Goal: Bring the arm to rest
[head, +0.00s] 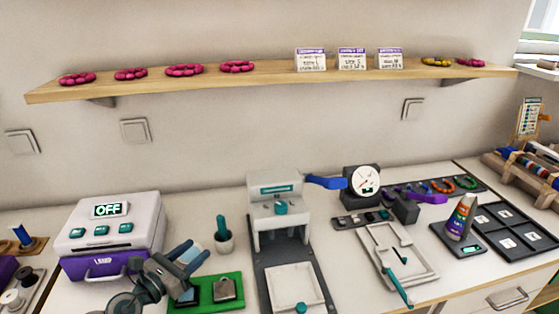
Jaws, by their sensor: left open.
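My left gripper (196,255) shows at the lower left, with its arm coming in from the bottom. Its two blue-grey fingers are apart and nothing shows between them. It is over the counter, in front of the right part of the white machine (75,236) with the "OFF" display, and partly covers the green tray (231,302). I cannot tell whether it touches anything. My right gripper is not in view.
A wooden shelf (270,84) with pink bead rings runs above. Open air lies between shelf and counter.

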